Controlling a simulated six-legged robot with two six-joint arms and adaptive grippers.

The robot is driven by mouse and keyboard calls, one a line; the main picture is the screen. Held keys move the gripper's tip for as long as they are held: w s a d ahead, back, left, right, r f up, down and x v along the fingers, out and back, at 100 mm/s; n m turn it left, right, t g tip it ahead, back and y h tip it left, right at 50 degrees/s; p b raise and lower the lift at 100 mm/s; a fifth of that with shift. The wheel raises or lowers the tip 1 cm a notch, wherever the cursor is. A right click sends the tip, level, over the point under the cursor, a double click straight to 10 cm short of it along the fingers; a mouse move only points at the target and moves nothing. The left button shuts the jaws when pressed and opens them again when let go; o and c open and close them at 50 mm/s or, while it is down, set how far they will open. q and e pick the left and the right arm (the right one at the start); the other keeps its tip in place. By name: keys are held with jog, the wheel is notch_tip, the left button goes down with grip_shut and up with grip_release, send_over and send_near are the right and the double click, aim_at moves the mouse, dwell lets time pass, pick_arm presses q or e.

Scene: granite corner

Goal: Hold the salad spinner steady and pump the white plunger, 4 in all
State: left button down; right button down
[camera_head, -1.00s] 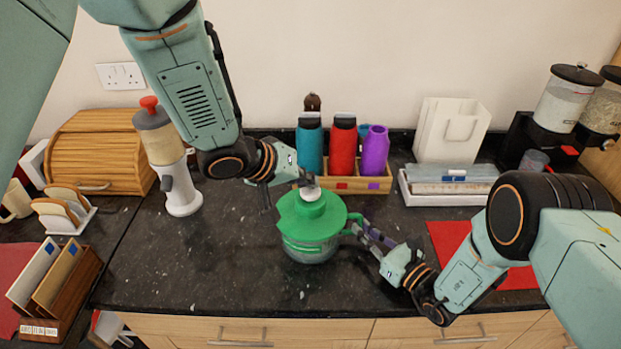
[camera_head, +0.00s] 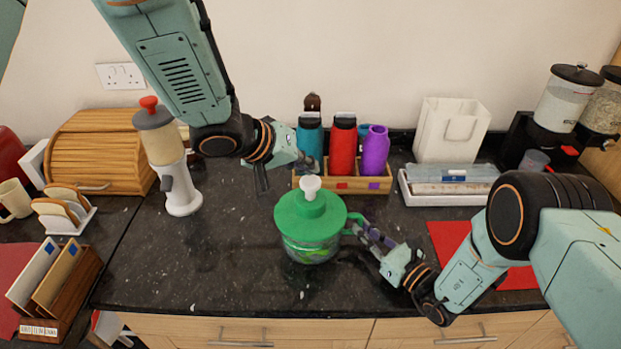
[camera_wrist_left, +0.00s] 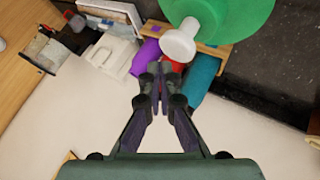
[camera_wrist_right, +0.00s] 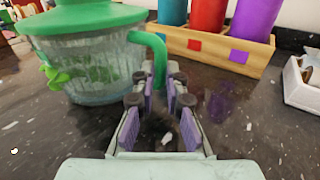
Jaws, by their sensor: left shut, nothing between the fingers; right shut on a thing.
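The salad spinner (camera_head: 310,222) stands upright on the dark granite worktop, with a green lid and a clear bowl; leafy green shows inside. Its white plunger (camera_head: 311,187) stands up from the lid centre, and shows large in the left wrist view (camera_wrist_left: 178,44). My left gripper (camera_head: 312,166) is shut and empty, above and behind the plunger, apart from it. My right gripper (camera_head: 354,226) is shut on the green side handle (camera_wrist_right: 151,50) at the spinner's right. The fingers partly hide the handle's lower end.
A wooden rack (camera_head: 344,184) with teal, red and purple bottles stands close behind the spinner. A white dispenser with a red knob (camera_head: 181,180) stands to the left. A red mat (camera_head: 449,236) lies to the right. The worktop front left of the spinner is clear.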

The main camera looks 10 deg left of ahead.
aim_at(306, 182)
pick_arm(q)
jog(key=shift+r, duration=2.55)
pick_arm(e)
jog(key=c, duration=1.3)
grip_release()
jog(key=v, duration=1.1)
jog(key=shift+w+d, duration=0.1)
jog(key=shift+s+d, duration=0.3)
jog(key=shift+s, duration=0.1)
